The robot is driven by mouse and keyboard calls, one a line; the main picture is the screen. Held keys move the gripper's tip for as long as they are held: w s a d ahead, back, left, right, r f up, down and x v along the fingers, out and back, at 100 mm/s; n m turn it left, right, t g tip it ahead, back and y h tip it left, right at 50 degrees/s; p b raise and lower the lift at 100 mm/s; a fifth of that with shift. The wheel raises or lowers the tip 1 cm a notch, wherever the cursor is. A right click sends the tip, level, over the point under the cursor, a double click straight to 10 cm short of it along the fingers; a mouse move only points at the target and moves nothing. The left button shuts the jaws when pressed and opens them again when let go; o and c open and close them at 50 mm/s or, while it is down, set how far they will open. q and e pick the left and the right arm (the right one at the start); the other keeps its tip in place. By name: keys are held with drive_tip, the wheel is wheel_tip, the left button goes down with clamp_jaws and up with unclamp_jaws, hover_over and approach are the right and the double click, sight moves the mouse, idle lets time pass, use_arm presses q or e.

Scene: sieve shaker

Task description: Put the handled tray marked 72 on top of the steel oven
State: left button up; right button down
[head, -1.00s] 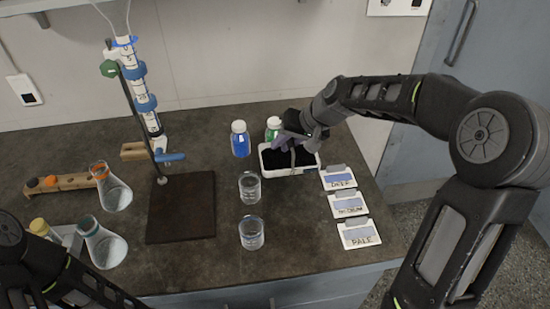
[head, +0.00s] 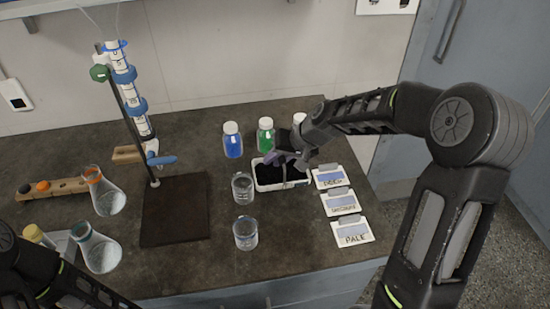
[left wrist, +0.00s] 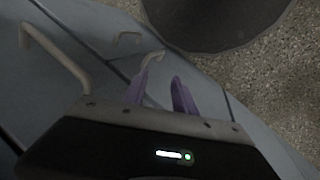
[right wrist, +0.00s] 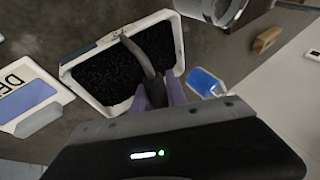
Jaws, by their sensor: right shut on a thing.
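The handled tray (head: 262,187) is a white rectangular tray filled with black granules, on the right part of the bench in the head view. It also shows in the right wrist view (right wrist: 165,20), with a grey bar handle (right wrist: 138,55) across it. My right gripper (head: 290,162) is shut on this handle; its purple fingers (right wrist: 160,95) show in the right wrist view. I cannot read a 72 on the tray or tell whether it clears the bench. My left gripper (left wrist: 160,95) is open and empty, above floor and cabinet fronts. No steel oven is visible.
Blue (head: 233,145) and green (head: 265,138) bottles stand behind the tray. Two glass beakers (head: 245,235) stand left and in front. Labelled cards (head: 352,231) lie right. A dark stand base (head: 175,210), a column (head: 130,90) and flasks (head: 98,250) occupy the left.

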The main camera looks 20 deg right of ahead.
drive_tip(key=shift+f, duration=0.2)
drive_tip(key=c, duration=1.3)
unclamp_jaws()
drive_tip(key=shift+r, duration=0.1)
drive_tip(key=shift+c, duration=0.2)
drive_tip(key=shift+r, duration=0.1)
drive_tip(key=shift+r, duration=0.15)
drive_tip(key=b+v, duration=0.1)
drive_tip(key=v, duration=1.1)
drive_tip(key=shift+o, duration=0.4)
